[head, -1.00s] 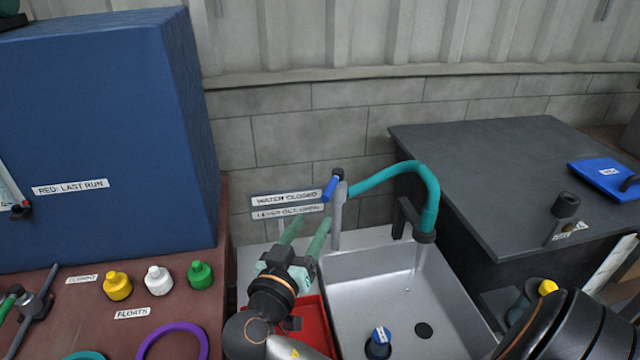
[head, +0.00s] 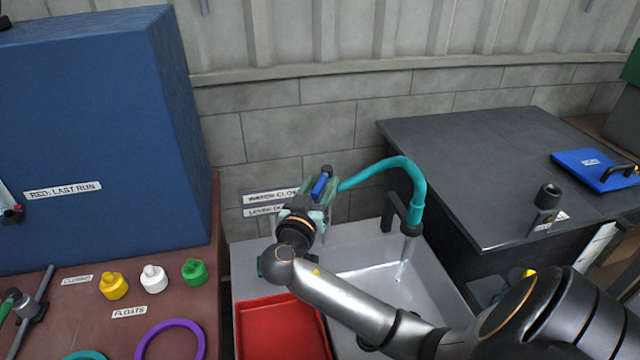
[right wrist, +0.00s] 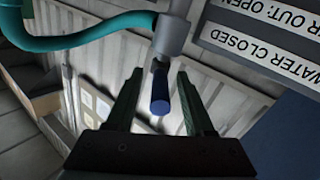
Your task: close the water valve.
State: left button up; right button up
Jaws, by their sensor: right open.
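The water valve's blue lever (head: 321,184) sticks out from the grey valve post beside the sink. In the right wrist view the lever (right wrist: 160,92) points toward me, between the fingers of my right gripper (right wrist: 159,80). The fingers are open, with a gap on each side of the lever. In the head view the right gripper (head: 318,194) hides most of the post. A teal hose (head: 400,166) runs from the valve to the spout, and a thin water stream (head: 400,272) falls into the sink. My left gripper is not in view.
A sign (right wrist: 240,55) beside the valve reads "WATER CLOSED" and "OUT: OPEN". The sink (head: 440,280) lies under my right arm, with a red tray (head: 280,328) to its left. A blue block (head: 90,140) stands at left and a dark table (head: 480,150) at right.

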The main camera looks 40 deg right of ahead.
grip_shut()
dwell(0.3)
dwell(1.1)
